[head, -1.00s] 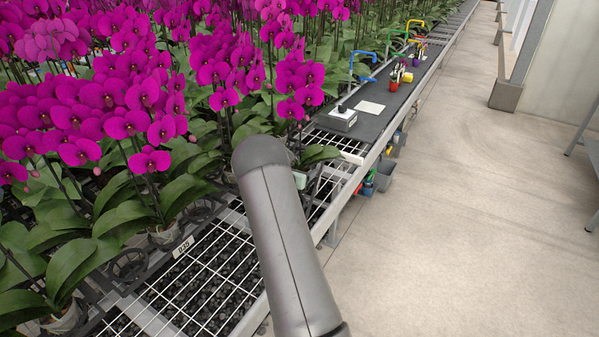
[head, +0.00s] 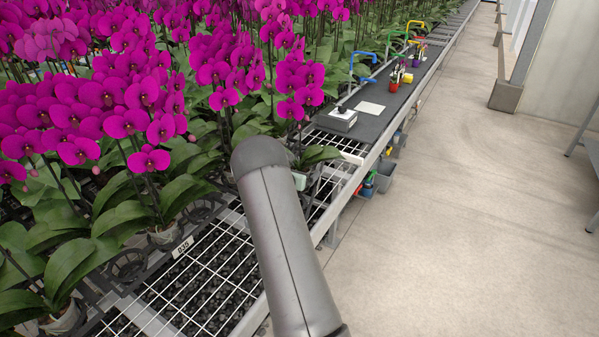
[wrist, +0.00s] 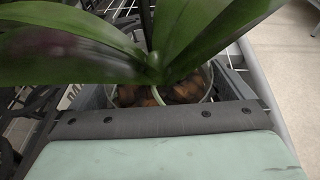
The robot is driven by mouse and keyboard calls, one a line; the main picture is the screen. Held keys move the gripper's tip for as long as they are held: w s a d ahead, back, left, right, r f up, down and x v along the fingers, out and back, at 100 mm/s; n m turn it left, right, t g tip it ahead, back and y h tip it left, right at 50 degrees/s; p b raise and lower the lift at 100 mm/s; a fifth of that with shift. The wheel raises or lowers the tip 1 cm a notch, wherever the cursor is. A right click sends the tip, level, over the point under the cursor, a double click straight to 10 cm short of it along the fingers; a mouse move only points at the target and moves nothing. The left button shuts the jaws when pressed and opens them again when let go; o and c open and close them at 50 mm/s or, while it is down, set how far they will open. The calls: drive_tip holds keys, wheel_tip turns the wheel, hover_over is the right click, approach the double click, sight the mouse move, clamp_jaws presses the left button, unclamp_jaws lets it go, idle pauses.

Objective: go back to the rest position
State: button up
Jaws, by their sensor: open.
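My gripper shows in the wrist view as a pale green body (wrist: 165,158) with a dark grey bar across its front edge. In the head view my grey arm link hides most of it, and a small pale green part (head: 299,181) shows beside the link. Just beyond the bar in the wrist view is a clear pot (wrist: 205,85) with brown bark and an orchid's broad green leaves (wrist: 70,45). The bar covers the pot's lower part, and I cannot tell whether they touch.
Magenta orchids (head: 125,120) crowd the bench on the left. A wire-mesh bench top (head: 190,290) lies in front, with a number label (head: 182,246). A dark work surface (head: 385,122) holds a white-topped box (head: 337,119) and coloured tools. The aisle floor (head: 470,220) on the right is clear.

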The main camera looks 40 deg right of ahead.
drive_tip(key=shift+v, duration=3.75)
drive_tip(key=shift+r, duration=0.1)
